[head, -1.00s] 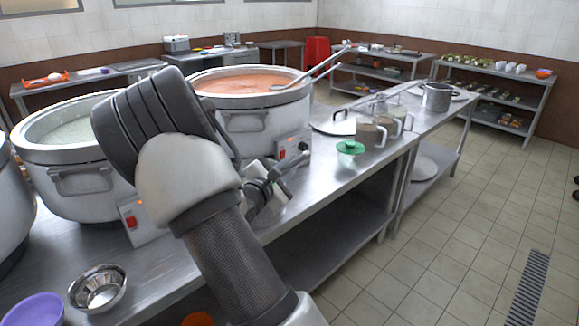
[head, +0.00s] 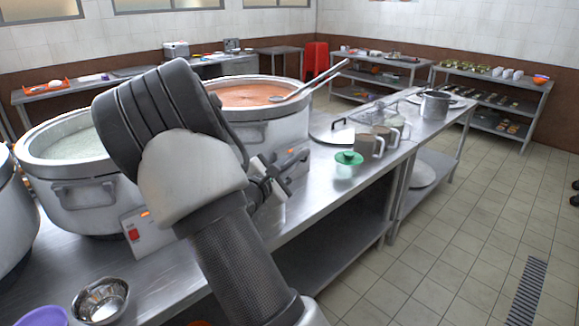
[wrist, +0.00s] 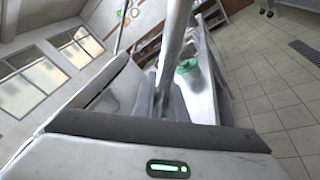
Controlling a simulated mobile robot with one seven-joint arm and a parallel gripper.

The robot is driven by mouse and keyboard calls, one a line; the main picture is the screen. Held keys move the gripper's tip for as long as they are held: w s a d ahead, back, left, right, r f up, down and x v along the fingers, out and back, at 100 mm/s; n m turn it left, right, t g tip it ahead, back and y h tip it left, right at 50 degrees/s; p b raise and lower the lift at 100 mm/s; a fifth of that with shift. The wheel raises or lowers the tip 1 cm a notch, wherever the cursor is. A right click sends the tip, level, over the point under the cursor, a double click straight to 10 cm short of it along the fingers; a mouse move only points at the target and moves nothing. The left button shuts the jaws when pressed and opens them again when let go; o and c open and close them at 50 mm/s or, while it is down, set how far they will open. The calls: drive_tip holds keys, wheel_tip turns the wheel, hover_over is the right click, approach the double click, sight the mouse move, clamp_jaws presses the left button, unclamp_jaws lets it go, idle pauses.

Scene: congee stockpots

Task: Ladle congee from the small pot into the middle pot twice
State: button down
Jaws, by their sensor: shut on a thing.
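A large metal pot (head: 265,130) at the back holds orange congee (head: 250,94); a ladle (head: 315,80) rests in it, handle over the right rim. A second pot (head: 80,190) at left holds pale congee (head: 78,143), partly behind my arm. A third pot (head: 8,215) is cut off at the left edge. Which is the small pot is unclear. My gripper (head: 268,182) is in front of the orange congee's pot, above the counter. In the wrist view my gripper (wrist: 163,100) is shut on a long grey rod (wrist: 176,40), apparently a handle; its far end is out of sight.
A steel bowl (head: 101,300) and a purple bowl (head: 42,317) lie at front left.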

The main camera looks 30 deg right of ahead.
wheel_tip(320, 180, up, 12)
drive_tip(key=p, duration=0.6)
drive_tip(key=shift+f, duration=0.15)
drive_tip(key=shift+f+b, duration=0.15)
drive_tip(key=shift+b, duration=0.15)
idle(0.4)
drive_tip(key=shift+m+h+b, duration=0.4)
drive_tip(key=shift+m+b, duration=0.5)
drive_tip(key=shift+b, duration=1.2)
